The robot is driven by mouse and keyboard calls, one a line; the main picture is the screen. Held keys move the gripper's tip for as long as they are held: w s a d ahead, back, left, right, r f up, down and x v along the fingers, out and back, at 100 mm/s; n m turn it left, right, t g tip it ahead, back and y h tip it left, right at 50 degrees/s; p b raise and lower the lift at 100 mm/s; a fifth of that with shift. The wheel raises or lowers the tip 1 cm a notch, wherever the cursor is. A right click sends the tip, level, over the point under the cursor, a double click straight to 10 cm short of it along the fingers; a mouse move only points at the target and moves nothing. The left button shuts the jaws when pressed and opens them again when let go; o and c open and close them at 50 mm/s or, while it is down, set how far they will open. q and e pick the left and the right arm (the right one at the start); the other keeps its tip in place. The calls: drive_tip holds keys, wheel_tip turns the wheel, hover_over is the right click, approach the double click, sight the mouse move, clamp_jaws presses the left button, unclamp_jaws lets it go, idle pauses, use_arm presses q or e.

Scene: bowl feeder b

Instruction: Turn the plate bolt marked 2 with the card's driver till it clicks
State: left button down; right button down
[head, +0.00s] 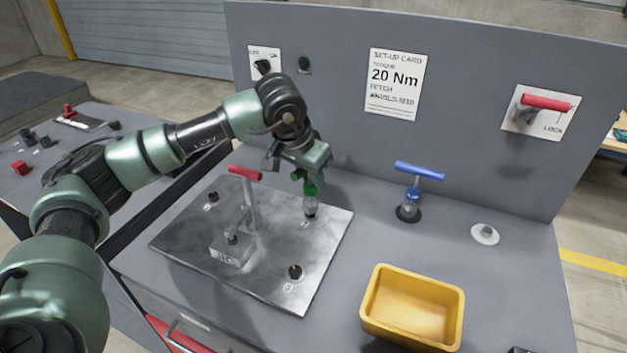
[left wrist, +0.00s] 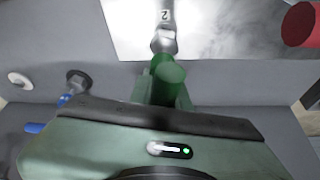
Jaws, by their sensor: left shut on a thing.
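My left gripper (head: 309,176) is shut on the green driver (head: 311,193), which hangs upright with its metal socket end down over the far right part of the metal plate (head: 270,280). The left wrist view shows the driver's green handle (left wrist: 168,77) and its silver socket beside the plate's mark 2 (left wrist: 165,15). The socket hides the bolt there; I cannot tell whether it is fully seated. The set-up card (head: 394,84) on the back panel reads 20 Nm; its lower lines are too small to read surely. My right gripper is out of view.
A red-handled clamp (head: 245,173) rises from the block on the plate, close left of the driver. Other bolts stand at the plate's near corner (head: 295,271) and far left (head: 212,196). A blue T-handled driver (head: 418,172) stands right, behind a yellow bin (head: 378,324).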

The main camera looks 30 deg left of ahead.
use_arm(q)
drive_tip(key=shift+r+p, duration=0.8)
drive_tip(key=shift+r, duration=0.75)
